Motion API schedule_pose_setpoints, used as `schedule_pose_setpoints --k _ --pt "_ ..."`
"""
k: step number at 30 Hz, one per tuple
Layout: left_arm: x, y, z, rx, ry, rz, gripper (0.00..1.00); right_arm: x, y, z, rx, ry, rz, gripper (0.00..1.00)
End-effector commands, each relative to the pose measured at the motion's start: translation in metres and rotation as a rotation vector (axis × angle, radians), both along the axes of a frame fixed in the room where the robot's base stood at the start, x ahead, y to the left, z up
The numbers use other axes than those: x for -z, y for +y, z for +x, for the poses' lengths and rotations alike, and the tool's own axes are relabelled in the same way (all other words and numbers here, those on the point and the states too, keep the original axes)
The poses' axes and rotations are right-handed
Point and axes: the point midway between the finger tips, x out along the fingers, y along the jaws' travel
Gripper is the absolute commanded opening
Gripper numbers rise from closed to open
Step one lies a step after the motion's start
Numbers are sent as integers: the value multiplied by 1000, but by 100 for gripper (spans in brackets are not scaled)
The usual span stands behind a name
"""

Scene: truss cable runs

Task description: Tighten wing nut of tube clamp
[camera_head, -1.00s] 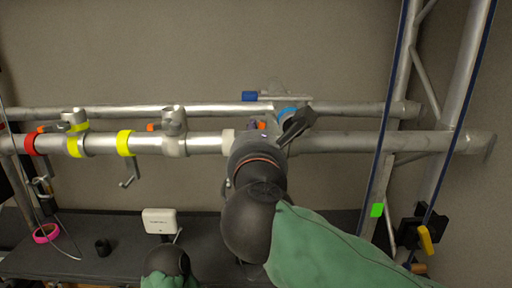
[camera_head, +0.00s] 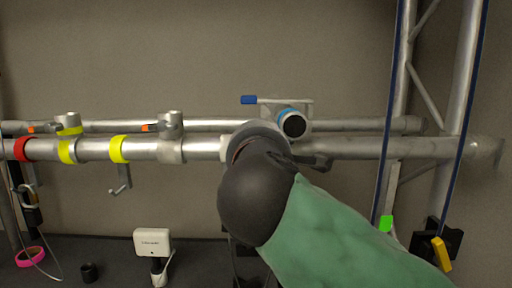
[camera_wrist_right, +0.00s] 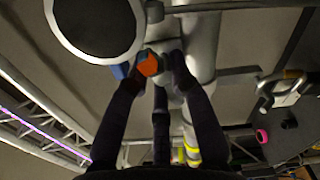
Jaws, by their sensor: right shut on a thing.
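An orange wing nut (camera_wrist_right: 149,64) sits beside a silver tube in the right wrist view, on what looks like a tube clamp. My right gripper (camera_wrist_right: 154,69) has its dark fingers around it and is shut on it, though the exact finger contact is partly hidden. In the head view my right wrist covers this clamp on the front truss tube (camera_head: 350,148). Other clamps with orange nuts sit at the left: one clamp (camera_head: 170,137) in the middle left, another (camera_head: 67,137) farther left. My left gripper is not in view.
A round blue-banded lamp with a dark face (camera_head: 294,123) is close beside the right gripper. A blue-ended rod (camera_head: 249,100) lies above the tubes. Blue cables run along the truss at right. A white box (camera_head: 152,242) stands on the dark table below.

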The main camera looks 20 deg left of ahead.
Motion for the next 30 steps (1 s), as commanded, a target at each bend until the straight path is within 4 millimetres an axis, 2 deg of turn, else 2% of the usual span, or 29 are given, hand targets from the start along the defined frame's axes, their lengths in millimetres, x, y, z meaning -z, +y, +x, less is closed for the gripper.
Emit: schedule_pose_setpoints --k 3,13,30 --pt "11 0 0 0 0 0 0 4 1 0 0 30 96 0" --pt "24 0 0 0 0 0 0 3 0 1 0 90 297 0" --pt "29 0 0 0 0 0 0 2 -1 1 1 116 385 0"
